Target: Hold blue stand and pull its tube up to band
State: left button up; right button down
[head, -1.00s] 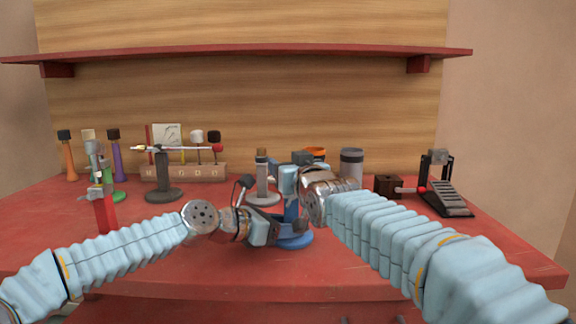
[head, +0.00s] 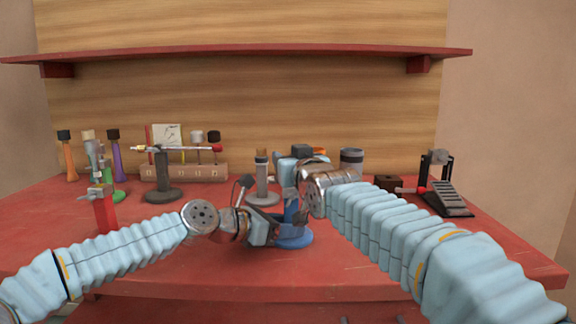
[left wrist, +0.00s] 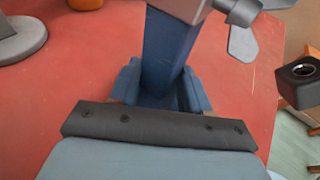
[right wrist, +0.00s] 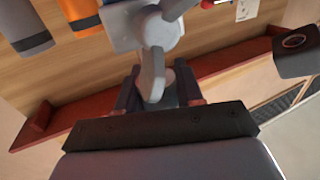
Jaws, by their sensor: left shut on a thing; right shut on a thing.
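The blue stand has a round base (head: 294,238) on the red table and an upright blue post (head: 291,212). In the left wrist view the post (left wrist: 166,50) rises between my left fingers, below a grey collar with a wing knob (left wrist: 242,42). My left gripper (head: 272,231) is shut on the post low down, just above the base. My right gripper (head: 294,178) is above it, shut at the top of the stand. In the right wrist view its dark fingers close around a grey part, apparently the tube (right wrist: 170,82), behind a grey wing knob (right wrist: 152,62). The band is not discernible.
A grey stand (head: 263,190) is close behind the blue one. A grey cylinder (head: 351,162) and a pedal (head: 446,197) are at the right. The front table is clear.

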pick_arm(q)
jog(key=shift+a+f, duration=0.1)
jog(key=shift+f, duration=0.15)
pick_arm(e)
notch_tip(320, 180, up, 4)
jog(key=shift+r, duration=0.2)
jog(key=c, duration=0.8)
grip_release()
jog(key=shift+s, duration=0.1)
jog(key=shift+v, duration=6)
